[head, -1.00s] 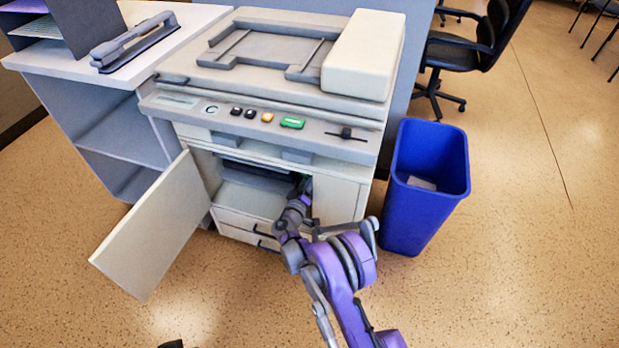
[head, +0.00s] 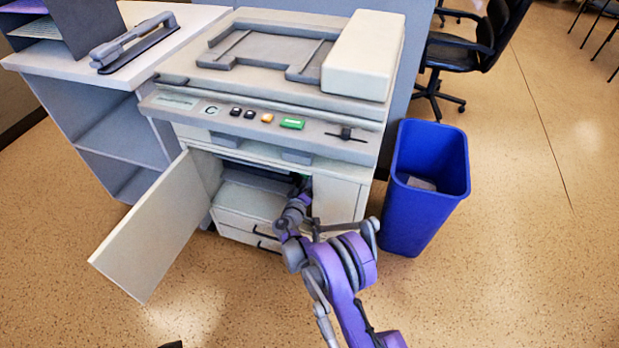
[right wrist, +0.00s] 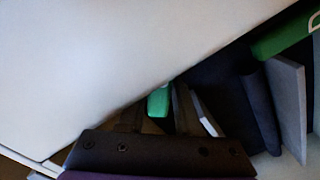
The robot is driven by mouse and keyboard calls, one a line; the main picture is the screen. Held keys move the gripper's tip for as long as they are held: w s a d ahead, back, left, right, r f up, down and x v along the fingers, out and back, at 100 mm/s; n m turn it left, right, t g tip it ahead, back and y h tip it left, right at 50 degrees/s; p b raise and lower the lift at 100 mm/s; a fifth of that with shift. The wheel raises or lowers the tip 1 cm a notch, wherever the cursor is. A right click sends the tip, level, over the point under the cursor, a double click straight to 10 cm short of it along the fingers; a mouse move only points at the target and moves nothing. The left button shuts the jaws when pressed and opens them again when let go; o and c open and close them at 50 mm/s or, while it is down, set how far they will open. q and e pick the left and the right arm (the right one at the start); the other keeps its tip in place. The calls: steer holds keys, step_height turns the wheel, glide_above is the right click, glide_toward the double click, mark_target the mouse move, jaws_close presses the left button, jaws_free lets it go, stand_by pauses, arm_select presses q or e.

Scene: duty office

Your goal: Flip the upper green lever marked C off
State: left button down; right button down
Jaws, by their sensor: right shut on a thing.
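The copier's front door (head: 155,228) stands open to the left. My right gripper (head: 304,186) reaches into the right side of the opening, and the copier's frame partly hides it. In the right wrist view, its fingers (right wrist: 163,108) are shut on a small green lever (right wrist: 159,102), seen partly between them. A larger green part (right wrist: 283,38) with a cut-off white mark shows at the upper right, apart from the fingers. I cannot read a letter C on either green part. A dark tip at the bottom edge of the head view may be my left gripper (head: 171,345).
The pale panel (right wrist: 100,70) lies close beside the right fingers, and grey plates (right wrist: 287,100) stand to their right. A blue bin (head: 425,195) stands right of the copier (head: 275,90). A shelf unit (head: 105,120) is at the left. The floor in front is clear.

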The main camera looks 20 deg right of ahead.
steer(key=m, duration=0.3)
steer(key=a+m, duration=0.1)
steer(key=shift+w+f+m, duration=0.3)
steer(key=shift+f+m, duration=0.1)
steer(key=m, duration=0.3)
steer(key=a+m, duration=0.1)
steer(key=shift+w+f+m, duration=0.1)
steer(key=shift+w+m, duration=0.2)
steer(key=shift+w, duration=0.05)
steer(key=c, duration=0.9)
jaws_free()
